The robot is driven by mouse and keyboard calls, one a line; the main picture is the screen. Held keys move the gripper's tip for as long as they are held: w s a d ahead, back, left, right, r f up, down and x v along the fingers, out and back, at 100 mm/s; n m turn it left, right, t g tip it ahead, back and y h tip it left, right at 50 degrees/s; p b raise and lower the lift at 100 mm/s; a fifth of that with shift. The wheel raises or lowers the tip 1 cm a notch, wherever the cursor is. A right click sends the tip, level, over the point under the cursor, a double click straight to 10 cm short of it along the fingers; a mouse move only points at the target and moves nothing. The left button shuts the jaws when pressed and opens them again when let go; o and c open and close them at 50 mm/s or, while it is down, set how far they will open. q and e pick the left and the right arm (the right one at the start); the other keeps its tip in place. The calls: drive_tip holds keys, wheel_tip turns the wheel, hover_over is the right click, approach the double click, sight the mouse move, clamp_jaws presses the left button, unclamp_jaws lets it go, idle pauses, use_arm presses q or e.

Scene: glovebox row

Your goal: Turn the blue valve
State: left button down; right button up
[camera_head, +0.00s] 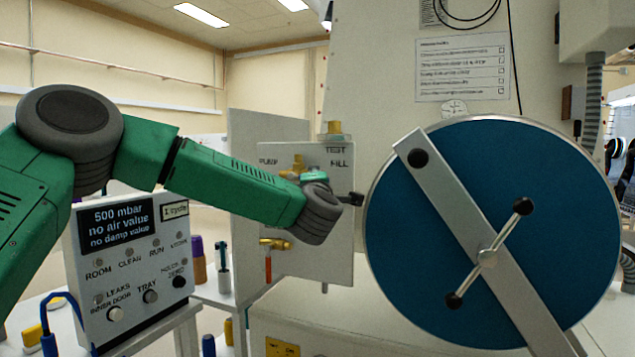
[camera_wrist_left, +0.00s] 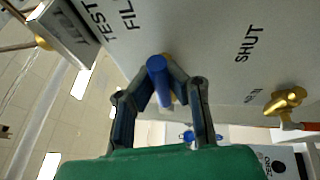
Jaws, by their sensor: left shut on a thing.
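The blue valve handle (camera_wrist_left: 157,72) shows in the left wrist view, on the pale panel (camera_wrist_left: 205,60), with a bit of brass behind it. My left gripper (camera_wrist_left: 166,92) is shut on this handle, one dark finger on each side. In the head view my green left arm reaches from the left to the panel (camera_head: 335,255) marked PUMP, TEST and FILL. There the wrist hides the blue handle and most of the gripper. My right gripper is in neither view.
A brass valve with a red handle (camera_head: 268,264) sits low on the panel; it also shows in the wrist view (camera_wrist_left: 286,100). A large round blue door (camera_head: 420,240) with a metal bar (camera_head: 450,205) stands right. A control box (camera_head: 135,250) stands below my arm.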

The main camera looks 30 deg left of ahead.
use_arm(q)
drive_tip(key=shift+a+r, duration=0.1)
drive_tip(key=shift+r, duration=0.1)
drive_tip(key=c, duration=1.6)
unclamp_jaws()
drive_tip(key=shift+s, duration=0.1)
drive_tip(key=shift+o, duration=0.2)
drive_tip(key=shift+s+a, duration=0.1)
drive_tip(key=shift+f, duration=0.15)
drive_tip(key=shift+s+d, duration=0.2)
drive_tip(key=shift+d, duration=0.05)
drive_tip(key=v, duration=1.1)
drive_tip(key=shift+f, duration=0.15)
drive_tip(key=shift+s, duration=0.1)
